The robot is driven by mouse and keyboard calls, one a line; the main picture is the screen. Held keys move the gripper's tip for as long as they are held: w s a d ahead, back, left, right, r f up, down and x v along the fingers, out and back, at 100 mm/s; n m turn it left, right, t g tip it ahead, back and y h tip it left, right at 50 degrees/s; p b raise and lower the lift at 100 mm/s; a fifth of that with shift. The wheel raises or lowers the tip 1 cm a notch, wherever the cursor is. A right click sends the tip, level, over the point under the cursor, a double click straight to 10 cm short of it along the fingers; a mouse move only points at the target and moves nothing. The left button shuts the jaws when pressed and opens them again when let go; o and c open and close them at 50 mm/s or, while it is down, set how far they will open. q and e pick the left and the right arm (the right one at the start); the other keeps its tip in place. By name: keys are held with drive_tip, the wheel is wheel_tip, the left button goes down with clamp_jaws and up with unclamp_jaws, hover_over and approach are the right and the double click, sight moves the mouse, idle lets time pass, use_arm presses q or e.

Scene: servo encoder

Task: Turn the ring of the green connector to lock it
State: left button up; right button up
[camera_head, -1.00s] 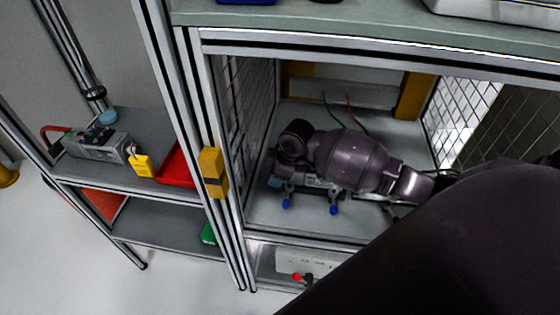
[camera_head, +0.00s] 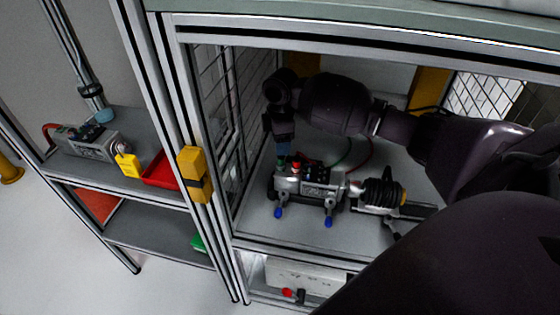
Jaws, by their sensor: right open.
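The green connector (camera_head: 281,162) stands at the left end of the top of a grey motor unit (camera_head: 318,189) inside the caged bay. A red connector (camera_head: 295,165) is right beside it. My right gripper (camera_head: 283,154) comes down from above, with its tips at or just above the green connector. It is open, but the fingers are small and dark, and I cannot tell whether they touch or surround the ring. The ring's turn position is too small to read. My left gripper is not in view.
A black ribbed coupling (camera_head: 382,193) sits right of the motor unit. Blue-tipped clamp handles (camera_head: 328,222) stick out in front. A yellow latch (camera_head: 195,174) is on the left frame post. Mesh walls close the sides. A side shelf holds a red tray (camera_head: 165,170).

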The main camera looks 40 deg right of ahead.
sight(281, 161)
wheel_tip(281, 161, down, 6)
drive_tip(key=shift+f+b, duration=0.1)
drive_tip(key=shift+b, duration=0.55)
drive_tip(key=shift+f, duration=0.8)
drive_tip(key=shift+c, duration=0.3)
